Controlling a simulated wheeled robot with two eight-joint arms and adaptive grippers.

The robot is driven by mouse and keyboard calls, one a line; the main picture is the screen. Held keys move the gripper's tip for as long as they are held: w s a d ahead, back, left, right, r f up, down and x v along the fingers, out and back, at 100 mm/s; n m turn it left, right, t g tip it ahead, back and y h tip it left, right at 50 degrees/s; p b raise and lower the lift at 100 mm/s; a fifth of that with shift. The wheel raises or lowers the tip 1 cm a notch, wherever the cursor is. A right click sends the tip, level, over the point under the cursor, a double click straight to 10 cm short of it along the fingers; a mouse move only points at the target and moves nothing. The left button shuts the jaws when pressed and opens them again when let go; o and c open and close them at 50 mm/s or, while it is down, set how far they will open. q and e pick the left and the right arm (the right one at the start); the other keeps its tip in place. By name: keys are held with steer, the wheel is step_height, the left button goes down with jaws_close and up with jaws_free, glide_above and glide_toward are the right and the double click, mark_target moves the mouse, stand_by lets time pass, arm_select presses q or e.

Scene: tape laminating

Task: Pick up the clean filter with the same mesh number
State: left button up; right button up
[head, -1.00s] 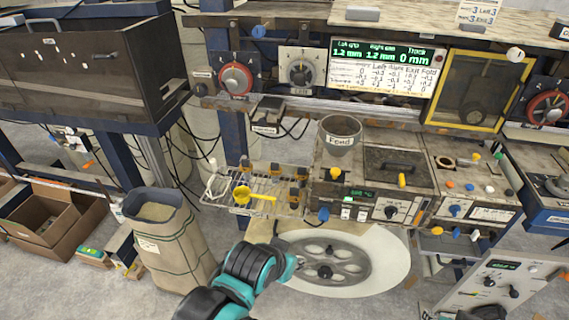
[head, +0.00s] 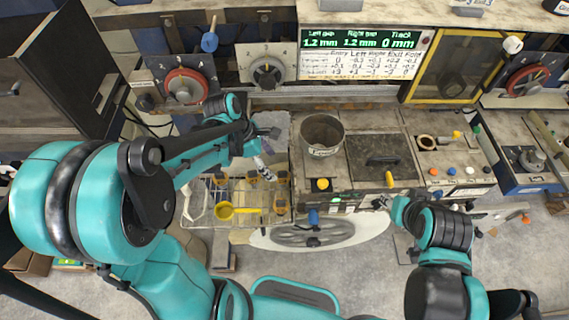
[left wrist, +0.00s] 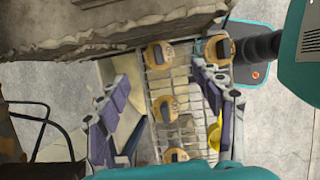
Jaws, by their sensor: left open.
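In the left wrist view several small orange round pieces with dark faces, perhaps filters, lie along a wire rack; one (left wrist: 161,54) is near the top and another (left wrist: 167,109) in the middle. Mesh numbers and cleanliness are unreadable. In the head view the rack (head: 196,207) shows with similar orange pieces (head: 222,178). My left gripper (head: 266,158) is at the rack's far right corner; in the wrist view its fingers (left wrist: 160,90) are spread either side of the row, with nothing held. My right gripper (head: 384,203) is by the console's front edge; its fingers are too small to judge.
A yellow scoop (head: 238,210) lies on the rack. A metal feed cup (head: 322,134) stands on the console right of my left gripper. A round spoked wheel (head: 310,236) is below. A wooden-looking ledge (left wrist: 115,30) borders the rack in the wrist view.

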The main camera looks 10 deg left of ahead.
mark_target(282, 172)
arm_select(q)
steer(key=x, duration=0.2)
steer(key=b+x, duration=0.1)
steer(key=x, duration=0.2)
steer(key=b+x, duration=0.1)
steer(key=x, duration=0.1)
steer(key=shift+w+d+f, duration=0.15)
steer(key=shift+w+d, duration=0.1)
steer(key=shift+d, duration=0.25)
steer(key=c, duration=1.3)
